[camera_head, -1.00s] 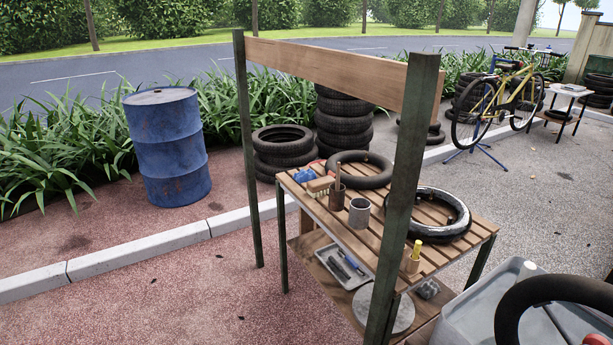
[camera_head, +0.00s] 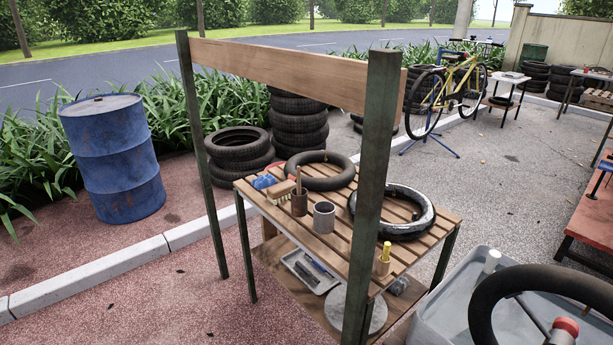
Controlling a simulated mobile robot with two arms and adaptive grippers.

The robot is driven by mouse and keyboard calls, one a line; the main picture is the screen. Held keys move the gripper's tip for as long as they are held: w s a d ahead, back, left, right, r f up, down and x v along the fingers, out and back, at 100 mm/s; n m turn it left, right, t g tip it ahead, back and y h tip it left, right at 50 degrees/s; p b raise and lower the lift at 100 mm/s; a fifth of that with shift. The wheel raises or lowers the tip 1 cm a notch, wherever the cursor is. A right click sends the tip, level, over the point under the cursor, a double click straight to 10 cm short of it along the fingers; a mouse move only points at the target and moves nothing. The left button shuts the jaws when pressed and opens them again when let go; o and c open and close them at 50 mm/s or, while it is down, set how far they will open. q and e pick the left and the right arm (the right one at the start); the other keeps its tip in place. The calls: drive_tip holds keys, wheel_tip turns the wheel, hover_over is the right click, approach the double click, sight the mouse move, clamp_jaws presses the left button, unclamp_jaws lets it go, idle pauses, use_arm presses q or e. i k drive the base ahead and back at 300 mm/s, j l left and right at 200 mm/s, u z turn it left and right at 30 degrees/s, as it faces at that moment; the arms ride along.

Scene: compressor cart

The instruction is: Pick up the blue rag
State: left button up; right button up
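A small crumpled blue thing, which looks like the blue rag (camera_head: 265,181), lies at the back left corner of the slatted wooden table top (camera_head: 330,243). A brush with a wooden back (camera_head: 281,190) is right beside it, toward the front. A brown cup (camera_head: 299,203) with a handle standing in it is just to the right. Neither of my grippers shows in the head view.
A grey cup (camera_head: 324,217), a tyre (camera_head: 322,170) and a second tyre (camera_head: 402,211) share the top. Green posts (camera_head: 372,200) and a wooden crossbar (camera_head: 280,72) frame the table. A blue barrel (camera_head: 113,158) stands left. A grey tub (camera_head: 440,318) is at front right.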

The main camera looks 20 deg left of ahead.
sight(262, 182)
drive_tip(key=i+j+z, duration=0.2)
drive_tip(key=j+z, duration=0.25)
drive_tip(key=j, duration=0.6)
drive_tip(key=i+j+z, duration=0.1)
drive_tip(key=j+z, duration=0.35)
drive_tip(key=j, duration=0.65)
